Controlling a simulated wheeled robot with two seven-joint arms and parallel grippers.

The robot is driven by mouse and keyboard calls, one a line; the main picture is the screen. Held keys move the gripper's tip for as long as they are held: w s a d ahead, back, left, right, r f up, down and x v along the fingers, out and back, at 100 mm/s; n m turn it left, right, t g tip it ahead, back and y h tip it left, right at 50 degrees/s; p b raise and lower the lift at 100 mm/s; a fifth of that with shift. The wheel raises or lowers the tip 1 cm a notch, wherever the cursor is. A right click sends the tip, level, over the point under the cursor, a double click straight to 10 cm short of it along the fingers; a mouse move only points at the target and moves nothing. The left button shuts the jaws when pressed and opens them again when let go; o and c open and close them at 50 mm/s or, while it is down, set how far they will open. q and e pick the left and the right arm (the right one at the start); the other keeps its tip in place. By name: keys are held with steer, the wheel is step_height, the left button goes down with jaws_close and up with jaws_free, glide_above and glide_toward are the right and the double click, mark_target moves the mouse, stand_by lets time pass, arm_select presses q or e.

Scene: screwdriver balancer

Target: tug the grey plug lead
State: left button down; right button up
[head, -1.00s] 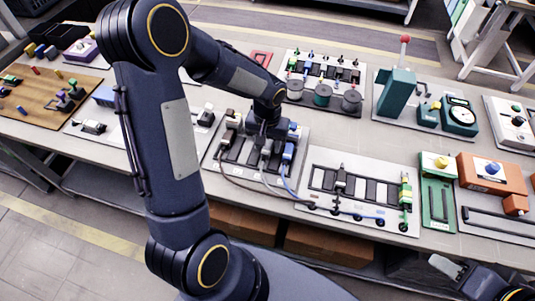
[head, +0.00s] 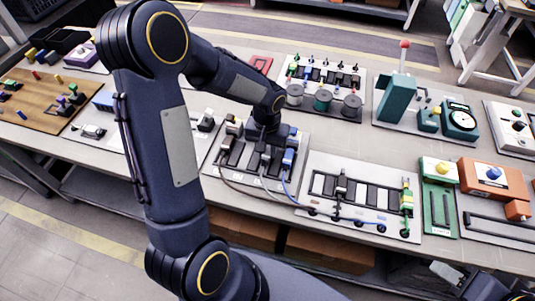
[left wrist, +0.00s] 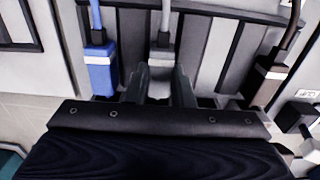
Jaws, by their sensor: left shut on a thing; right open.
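The grey plug (left wrist: 160,80) sits between the fingers of my left gripper (left wrist: 160,88) in the left wrist view, with its grey lead (left wrist: 165,18) running up out of it. The left gripper is shut on this plug. In the head view my left gripper (head: 264,140) is over the plug board (head: 298,165), and the grey lead (head: 263,182) runs down from it over the front of the board. The blue plug (left wrist: 100,65) and the brown plug (left wrist: 265,78) stand on either side, apart from the fingers. My right gripper (head: 447,271) is open at the lower right, away from the boards.
A second board (head: 318,163) with dark slots and a green-yellow plug (head: 407,196) lies to the right. Reels (head: 323,100) stand behind, a teal press (head: 396,97) further right. An orange box (head: 488,175) is near the right edge. The boards are close together.

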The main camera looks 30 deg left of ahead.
mark_target(268, 151)
stand_by(0.9)
arm_select(q)
steer(key=c, duration=1.2)
jaws_free()
steer(key=shift+c, duration=0.2)
step_height(268, 151, up, 7)
steer(key=p, duration=0.5)
